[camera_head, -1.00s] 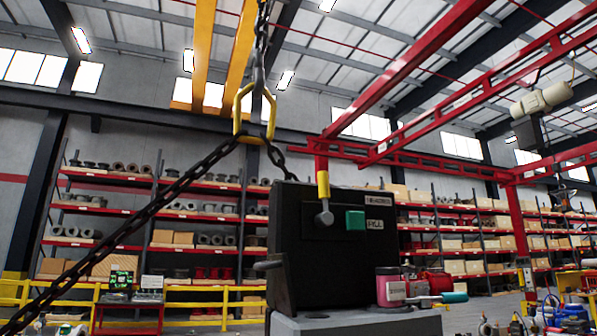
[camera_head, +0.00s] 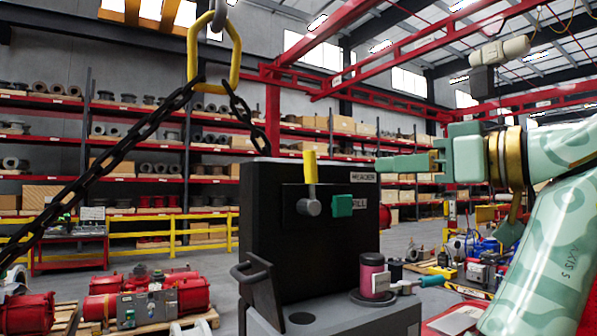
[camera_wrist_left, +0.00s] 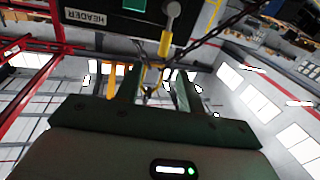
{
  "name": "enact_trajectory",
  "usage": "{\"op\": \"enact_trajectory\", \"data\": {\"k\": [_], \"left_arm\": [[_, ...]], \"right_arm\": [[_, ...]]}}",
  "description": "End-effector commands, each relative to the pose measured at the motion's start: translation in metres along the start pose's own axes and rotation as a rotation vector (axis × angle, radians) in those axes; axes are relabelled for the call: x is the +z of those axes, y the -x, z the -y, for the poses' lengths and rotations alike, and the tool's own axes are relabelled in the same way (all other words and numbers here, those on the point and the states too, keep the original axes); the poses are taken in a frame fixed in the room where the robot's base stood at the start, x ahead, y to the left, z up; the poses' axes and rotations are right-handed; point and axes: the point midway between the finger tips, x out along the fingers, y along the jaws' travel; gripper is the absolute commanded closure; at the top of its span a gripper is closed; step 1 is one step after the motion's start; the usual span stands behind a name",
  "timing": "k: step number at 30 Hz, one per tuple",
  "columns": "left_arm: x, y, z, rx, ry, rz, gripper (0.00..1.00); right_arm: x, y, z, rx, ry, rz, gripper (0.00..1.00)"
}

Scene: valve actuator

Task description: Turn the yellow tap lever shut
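The tap lever with its yellow handle (camera_head: 310,166) stands upright on the front of a black panel (camera_head: 275,235), above its grey pivot. In the left wrist view the yellow handle (camera_wrist_left: 166,70) appears in line with the space between the two separated fingers (camera_wrist_left: 157,76). The fingers are open and empty.
A green button (camera_head: 342,205) and a HEADER label (camera_head: 363,178) sit right of the lever. A hanging chain (camera_head: 105,165) with a yellow ring (camera_head: 213,55) is at the left. A pink can (camera_head: 373,277) stands on the grey ledge (camera_head: 365,318) below.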

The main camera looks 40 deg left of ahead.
Motion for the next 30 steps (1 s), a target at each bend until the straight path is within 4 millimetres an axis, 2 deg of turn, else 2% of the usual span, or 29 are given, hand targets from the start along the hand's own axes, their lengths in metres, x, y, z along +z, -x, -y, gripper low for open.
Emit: {"op": "enact_trajectory", "data": {"k": [3, 7, 21, 24, 30], "left_arm": [[-0.011, -0.001, 0.012, -0.023, 0.033, 0.004, 0.62], [-0.01, -0.015, 0.013, -0.025, 0.037, 0.008, 0.62], [-0.013, -0.128, 0.016, -0.031, 0.032, 0.002, 0.62], [-0.012, -0.144, 0.017, -0.029, 0.031, 0.002, 0.62], [-0.011, -0.16, 0.017, -0.025, 0.031, 0.002, 0.62]], "right_arm": [[0.001, 0.002, 0.0, 0.0, 0.001, 0.002, 0.64], [0.002, 0.002, -0.003, 0.004, 0.002, 0.003, 0.64], [0.001, 0.021, -0.011, 0.013, 0.002, 0.004, 0.64], [0.0, 0.024, -0.011, 0.013, 0.002, 0.004, 0.64], [-0.001, 0.027, -0.009, 0.01, 0.0, 0.002, 0.64]]}}
